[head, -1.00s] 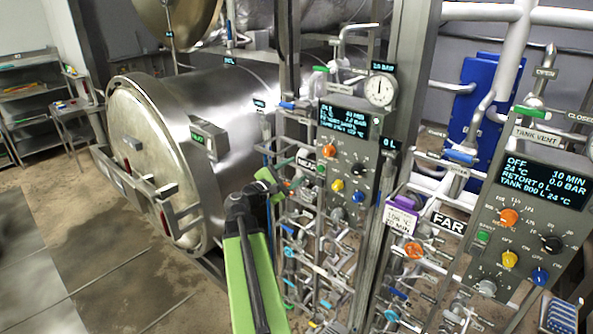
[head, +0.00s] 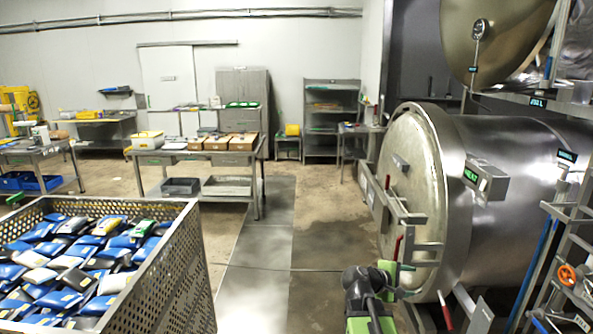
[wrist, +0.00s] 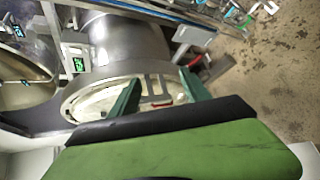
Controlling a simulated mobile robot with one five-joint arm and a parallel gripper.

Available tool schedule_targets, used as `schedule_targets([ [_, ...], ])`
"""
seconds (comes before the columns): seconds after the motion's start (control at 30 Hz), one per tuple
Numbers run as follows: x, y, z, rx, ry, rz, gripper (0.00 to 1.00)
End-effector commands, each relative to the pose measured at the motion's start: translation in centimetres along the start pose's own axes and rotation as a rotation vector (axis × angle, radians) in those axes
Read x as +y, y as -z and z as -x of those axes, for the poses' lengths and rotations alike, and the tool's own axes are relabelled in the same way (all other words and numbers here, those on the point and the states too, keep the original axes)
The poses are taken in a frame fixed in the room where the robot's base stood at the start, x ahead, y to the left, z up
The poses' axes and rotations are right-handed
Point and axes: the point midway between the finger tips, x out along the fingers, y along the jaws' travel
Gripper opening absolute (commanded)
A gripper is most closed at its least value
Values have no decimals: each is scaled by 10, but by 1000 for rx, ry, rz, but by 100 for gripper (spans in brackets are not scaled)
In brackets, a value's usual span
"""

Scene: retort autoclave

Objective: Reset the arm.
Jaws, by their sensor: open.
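My green arm shows at the bottom of the head view, folded close, with my gripper (head: 388,274) in front of the lower part of the round retort door (head: 412,185). In the wrist view my gripper (wrist: 160,92) has its two dark green fingers well apart, with nothing between them. The retort door's pale face (wrist: 100,100) lies beyond the fingers there. I cannot tell the exact distance from fingers to door, but I see no contact.
A perforated metal crate (head: 185,265) full of blue and white pouches stands at the left. A steel table (head: 195,153) with boxes is farther back. The floor (head: 320,230) between crate and retort is clear.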

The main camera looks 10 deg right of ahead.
Motion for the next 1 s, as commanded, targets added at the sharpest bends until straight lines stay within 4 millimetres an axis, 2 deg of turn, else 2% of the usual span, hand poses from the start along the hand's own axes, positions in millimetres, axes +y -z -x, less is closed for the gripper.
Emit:
schedule_targets([
  [0.03,-36,36,13,59,53,-41,55],
  [0.1,-76,74,38,133,157,-111,55],
  [0.17,-112,105,62,189,260,-171,55],
  [0.2,-136,122,79,219,337,-211,55],
  [0.3,-196,157,126,268,559,-313,55],
  [0.37,-225,168,154,271,706,-378,55],
  [0.43,-251,170,186,240,896,-464,55],
  [0.5,-269,170,211,195,1044,-530,55],
  [0.6,-281,167,230,120,1151,-595,55],
  [0.87,-281,166,228,94,1150,-625,55],
  [1.0,-281,166,228,95,1149,-624,39],
])
